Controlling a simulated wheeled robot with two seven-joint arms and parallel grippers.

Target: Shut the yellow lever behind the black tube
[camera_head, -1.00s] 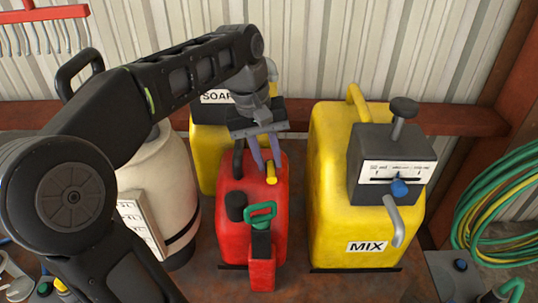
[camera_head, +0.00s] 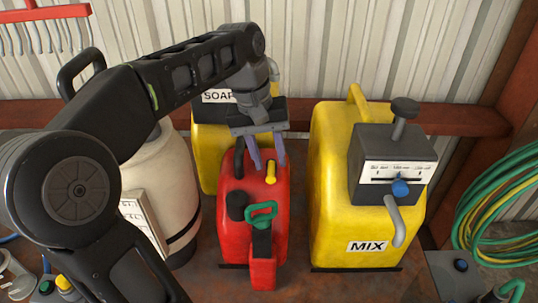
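The yellow lever (camera_head: 271,174) is a short, stubby piece standing on top of the red can (camera_head: 226,233). A black tube-like part (camera_head: 238,163) rises on the can's left side, and a black cap (camera_head: 237,205) sits nearer the front. I cannot tell for sure which one is the black tube. My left gripper (camera_head: 268,165) points down over the can's back edge. Its two grey-purple fingers are apart, with nothing seen between them. The tips are just behind and above the lever; contact cannot be told. My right gripper is out of view.
A yellow MIX can (camera_head: 330,215) with a grey box is to the right, a yellow SOAP can (camera_head: 203,160) behind, a cream tank (camera_head: 170,172) left. Green hose (camera_head: 490,205) hangs at right.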

